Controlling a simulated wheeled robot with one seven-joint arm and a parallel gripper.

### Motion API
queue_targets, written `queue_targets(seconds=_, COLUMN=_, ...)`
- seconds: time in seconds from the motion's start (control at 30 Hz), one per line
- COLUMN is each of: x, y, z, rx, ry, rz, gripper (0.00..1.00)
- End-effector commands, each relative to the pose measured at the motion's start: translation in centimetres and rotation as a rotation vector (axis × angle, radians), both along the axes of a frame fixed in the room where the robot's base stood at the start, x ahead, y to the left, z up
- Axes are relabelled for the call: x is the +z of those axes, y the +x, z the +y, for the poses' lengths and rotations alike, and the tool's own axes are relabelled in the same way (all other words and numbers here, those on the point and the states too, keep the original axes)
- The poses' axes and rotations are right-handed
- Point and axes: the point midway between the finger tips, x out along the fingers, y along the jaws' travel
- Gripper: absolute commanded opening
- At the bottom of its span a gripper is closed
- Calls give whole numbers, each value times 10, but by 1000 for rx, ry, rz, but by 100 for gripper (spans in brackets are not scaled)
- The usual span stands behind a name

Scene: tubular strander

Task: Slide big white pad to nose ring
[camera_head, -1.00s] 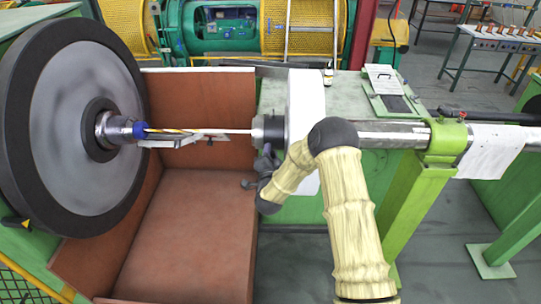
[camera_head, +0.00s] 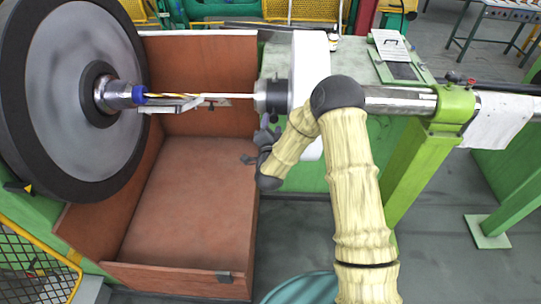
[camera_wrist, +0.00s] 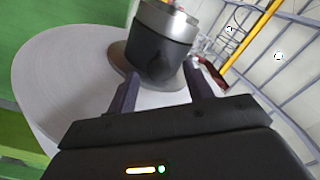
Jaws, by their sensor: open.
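The big white pad (camera_head: 312,72), a large upright white disc, stands right of centre in the head view, partly behind my arm. It fills the left of the wrist view (camera_wrist: 62,75). A dark ring with a steel end (camera_head: 272,97) sits against its left face; I take this for the nose ring. It also shows in the wrist view (camera_wrist: 160,50). My gripper (camera_head: 256,143) is open, just below the ring and left of the pad. In the wrist view my gripper's fingers (camera_wrist: 162,84) point toward the ring, one either side. Contact cannot be told.
A large grey wheel with a black rim (camera_head: 65,95) stands at left, with a blue-collared hub (camera_head: 138,95). A thin rod runs from it to the ring. A reddish-brown open box (camera_head: 190,205) lies below. A green clamp post (camera_head: 430,150) carries the steel tube at right.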

Motion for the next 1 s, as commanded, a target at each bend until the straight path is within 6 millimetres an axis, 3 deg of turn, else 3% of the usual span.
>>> queue_targets(seconds=0.6, x=-3, y=-114, z=8, rx=6, ry=1, rz=2, gripper=51)
queue_targets(seconds=0.8, x=0, y=-131, z=8, rx=3, ry=1, rz=-1, gripper=51)
queue_targets(seconds=1.0, x=0, y=-131, z=8, rx=3, ry=1, rz=-1, gripper=51)
